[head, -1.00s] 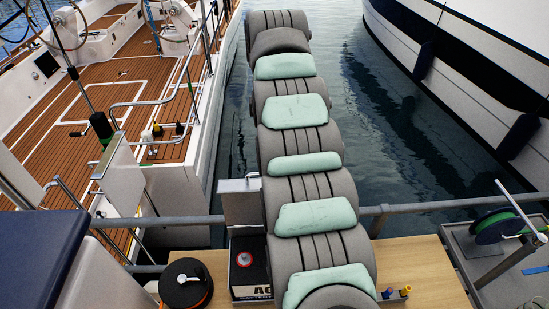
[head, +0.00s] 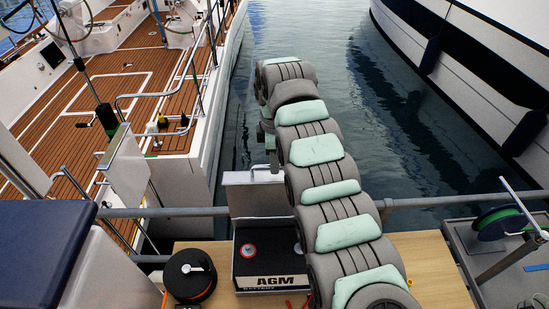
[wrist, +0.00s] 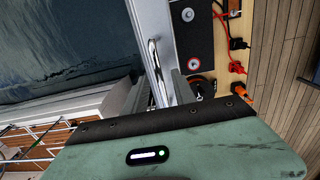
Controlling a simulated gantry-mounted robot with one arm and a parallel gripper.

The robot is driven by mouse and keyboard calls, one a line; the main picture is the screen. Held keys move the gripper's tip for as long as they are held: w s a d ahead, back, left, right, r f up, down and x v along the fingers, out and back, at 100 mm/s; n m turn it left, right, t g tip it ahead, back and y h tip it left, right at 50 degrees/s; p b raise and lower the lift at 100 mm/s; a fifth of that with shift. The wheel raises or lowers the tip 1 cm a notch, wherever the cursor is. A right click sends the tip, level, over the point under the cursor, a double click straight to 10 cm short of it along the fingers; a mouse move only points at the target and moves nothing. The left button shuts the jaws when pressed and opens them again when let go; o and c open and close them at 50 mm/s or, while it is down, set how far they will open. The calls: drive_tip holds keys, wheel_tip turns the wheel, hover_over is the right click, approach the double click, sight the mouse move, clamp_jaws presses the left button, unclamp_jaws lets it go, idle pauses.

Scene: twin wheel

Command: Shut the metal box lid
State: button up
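The metal box lid (head: 256,198) stands raised behind the battery (head: 268,262), with a handle along its top edge. In the wrist view the lid (wrist: 155,20) is a narrow grey strip seen from above, with its shiny handle (wrist: 157,70) in front of my wrist. The front end of my gripper (head: 268,140) hangs beyond and above the lid in the head view, mostly hidden by my arm.
A black cable reel (head: 188,277) sits left of the battery on the wooden bench (head: 435,270). A rail (head: 440,201) runs behind the bench. A green reel (head: 503,223) stands at the right. Red connectors (wrist: 237,67) lie near the battery. Boats flank open water.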

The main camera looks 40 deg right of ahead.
clamp_jaws()
idle(0.3)
idle(1.1)
